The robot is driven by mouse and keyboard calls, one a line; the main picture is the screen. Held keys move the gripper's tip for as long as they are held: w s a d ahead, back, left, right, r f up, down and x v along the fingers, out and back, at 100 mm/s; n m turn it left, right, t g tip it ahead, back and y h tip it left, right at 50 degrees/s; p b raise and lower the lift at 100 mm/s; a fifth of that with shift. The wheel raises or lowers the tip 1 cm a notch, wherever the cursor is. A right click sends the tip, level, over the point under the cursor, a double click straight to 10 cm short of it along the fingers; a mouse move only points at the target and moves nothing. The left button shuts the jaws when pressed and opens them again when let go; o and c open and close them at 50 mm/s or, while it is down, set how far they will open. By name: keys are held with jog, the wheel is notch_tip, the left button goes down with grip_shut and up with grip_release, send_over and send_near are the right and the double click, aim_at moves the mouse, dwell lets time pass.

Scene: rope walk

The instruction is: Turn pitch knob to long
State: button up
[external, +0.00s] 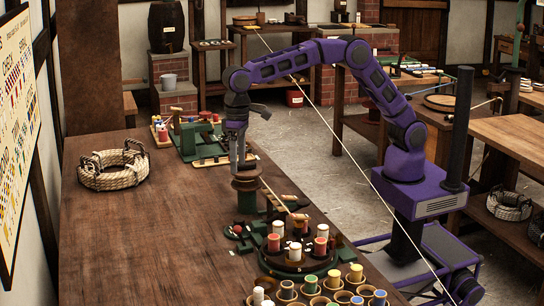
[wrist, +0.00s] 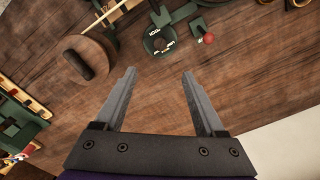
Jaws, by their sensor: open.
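In the wrist view a small round green dial (wrist: 160,42) with a dark centre and pale lettering sits near the top middle. It may be the pitch knob; the lettering is too small to read and its setting cannot be told. A round wooden disc (wrist: 87,60) with a dark bar across its top stands to its left. My gripper (wrist: 158,72) is open and empty, its fingers spread below the dial in the picture. In the external view my gripper (external: 237,168) points down close to a brown round-topped post (external: 246,182) on a green base.
A small red ball (wrist: 208,38) on a green mount is right of the dial. In the external view a round stand with coloured bobbins (external: 290,262) and several cups stand nearer the camera. A rope coil (external: 113,166) lies left.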

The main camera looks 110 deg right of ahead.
aim_at(239, 219)
notch_tip(239, 219, down, 17)
jog(key=b, duration=0.2)
jog(key=shift+a+f+b, duration=0.1)
jog(key=shift+f+b, duration=0.1)
jog(key=shift+b, duration=0.2)
jog(key=shift+c, duration=0.2)
grip_shut()
